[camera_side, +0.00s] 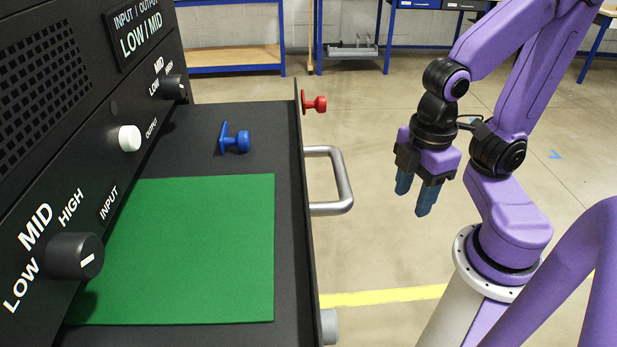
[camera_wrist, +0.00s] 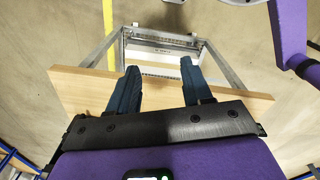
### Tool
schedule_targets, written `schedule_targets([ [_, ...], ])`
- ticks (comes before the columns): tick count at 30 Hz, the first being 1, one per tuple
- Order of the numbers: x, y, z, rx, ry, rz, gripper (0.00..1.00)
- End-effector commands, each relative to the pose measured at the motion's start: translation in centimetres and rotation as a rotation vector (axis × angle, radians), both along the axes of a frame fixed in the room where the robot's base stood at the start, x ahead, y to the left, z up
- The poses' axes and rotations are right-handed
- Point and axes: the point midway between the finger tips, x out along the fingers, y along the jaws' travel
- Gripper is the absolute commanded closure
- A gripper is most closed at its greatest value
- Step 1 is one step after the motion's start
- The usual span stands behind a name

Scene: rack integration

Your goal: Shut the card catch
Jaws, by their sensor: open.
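My gripper (camera_side: 413,200) hangs in free air to the right of the black drawer, fingers pointing down, apart and empty. Its two blue fingers also show in the wrist view (camera_wrist: 157,75), with nothing between them. A flat green card (camera_side: 190,250) lies in the pulled-out black drawer (camera_side: 285,150). A blue knob on a small blue plate (camera_side: 236,142) stands on the drawer floor beyond the card. A red knob (camera_side: 315,103) sits at the far end of the drawer's front panel, on its outer side. I cannot tell for sure which knob is the card catch.
A grey bar handle (camera_side: 343,180) sticks out from the drawer front towards my gripper. A black panel (camera_side: 70,130) with black dials and a white button (camera_side: 130,138) rises at left. In the wrist view, a wooden board (camera_wrist: 80,92) and metal frame lie below the fingers.

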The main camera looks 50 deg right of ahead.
Motion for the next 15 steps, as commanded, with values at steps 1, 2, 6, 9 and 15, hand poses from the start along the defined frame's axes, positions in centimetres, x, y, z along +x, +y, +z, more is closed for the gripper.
schedule_targets([
  [1,0.5,0.2,0.5,-0.018,-0.014,0.036,0.68],
  [2,0.9,0.2,0.9,-0.036,-0.023,0.062,0.78],
  [6,3.5,0.4,3.8,-0.158,-0.094,0.22,1.0],
  [9,5.5,0.5,6.6,-0.265,-0.157,0.321,1.0],
  [15,8.8,1.6,13.0,-0.45,-0.28,0.405,1.0],
])
